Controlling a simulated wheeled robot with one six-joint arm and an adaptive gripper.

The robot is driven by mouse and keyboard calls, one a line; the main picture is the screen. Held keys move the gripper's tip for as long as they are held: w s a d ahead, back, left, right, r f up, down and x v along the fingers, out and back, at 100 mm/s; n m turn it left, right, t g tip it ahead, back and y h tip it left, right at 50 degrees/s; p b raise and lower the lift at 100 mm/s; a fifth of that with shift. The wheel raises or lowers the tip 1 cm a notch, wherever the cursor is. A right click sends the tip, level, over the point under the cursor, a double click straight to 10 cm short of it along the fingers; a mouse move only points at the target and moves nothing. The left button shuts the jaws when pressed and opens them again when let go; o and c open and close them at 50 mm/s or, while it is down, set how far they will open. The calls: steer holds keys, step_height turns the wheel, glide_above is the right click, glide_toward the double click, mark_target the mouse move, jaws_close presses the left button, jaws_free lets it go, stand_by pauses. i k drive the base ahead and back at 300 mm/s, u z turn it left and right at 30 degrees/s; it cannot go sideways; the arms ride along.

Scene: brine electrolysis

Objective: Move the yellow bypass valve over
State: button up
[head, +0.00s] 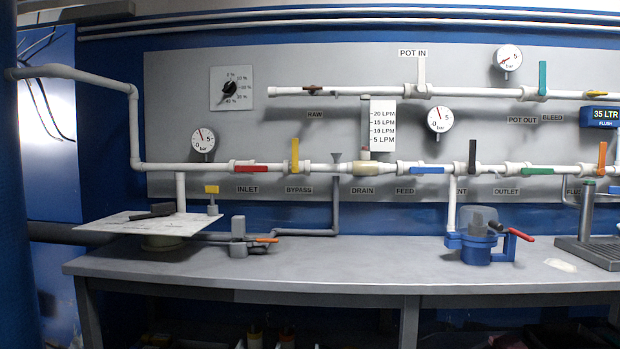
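The yellow bypass valve handle (295,153) stands upright, crosswise to the white lower pipe (325,169), above the BYPASS label (299,190). The red INLET handle (250,169) lies along the same pipe just to its left. Two other yellow handles show: a small one (211,189) on a stub at the bench's left, and one (595,94) on the upper pipe at far right. My gripper is not in the head view.
A grey bench (350,264) runs below the panel. A grey drain pipe (335,205) drops right of the bypass valve. The bench middle is clear.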

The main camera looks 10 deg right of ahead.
mark_target(296, 169)
steer(key=z, duration=0.05)
steer(key=i, duration=0.2)
steer(key=k, duration=0.65)
steer(key=z, duration=0.35)
steer(key=i, duration=1.1)
steer(key=u, duration=0.75)
